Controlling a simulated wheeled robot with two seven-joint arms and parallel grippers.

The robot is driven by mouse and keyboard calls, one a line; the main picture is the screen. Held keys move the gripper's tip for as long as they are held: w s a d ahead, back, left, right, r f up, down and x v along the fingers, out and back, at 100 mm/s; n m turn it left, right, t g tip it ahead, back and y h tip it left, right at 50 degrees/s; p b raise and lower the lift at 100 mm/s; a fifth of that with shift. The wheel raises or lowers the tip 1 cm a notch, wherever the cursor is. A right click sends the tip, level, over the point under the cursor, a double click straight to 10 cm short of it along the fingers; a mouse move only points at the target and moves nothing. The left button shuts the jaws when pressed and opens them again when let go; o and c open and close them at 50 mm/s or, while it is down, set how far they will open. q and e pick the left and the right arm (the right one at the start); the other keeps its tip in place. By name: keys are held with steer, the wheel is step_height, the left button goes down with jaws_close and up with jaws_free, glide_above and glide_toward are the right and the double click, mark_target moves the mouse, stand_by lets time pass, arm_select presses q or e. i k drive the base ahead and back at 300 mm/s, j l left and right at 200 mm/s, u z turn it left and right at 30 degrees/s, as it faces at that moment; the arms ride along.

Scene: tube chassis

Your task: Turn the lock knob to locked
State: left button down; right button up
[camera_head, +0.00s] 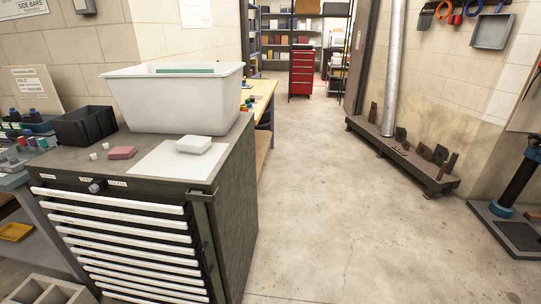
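The lock knob (97,186) is a small dark knob on the top front strip of the grey drawer cabinet (232,190), at the lower left of the head view. A small white label that seems to read open (85,179) is just left of the knob. Another that seems to read locked (117,183) is to its right. The knob is too small to tell exactly which way it points. The several white-fronted drawers (115,207) below look shut. Neither of my grippers is in view.
On the cabinet top are a white tub (175,105), a black bin (84,126), a pink block (121,153) and a white box (194,145). A workbench (264,100) stands behind. Open concrete floor (340,200) lies to the right. A metal rack (410,160) lines the right wall.

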mark_target(94, 188)
steer(key=u, duration=1.5)
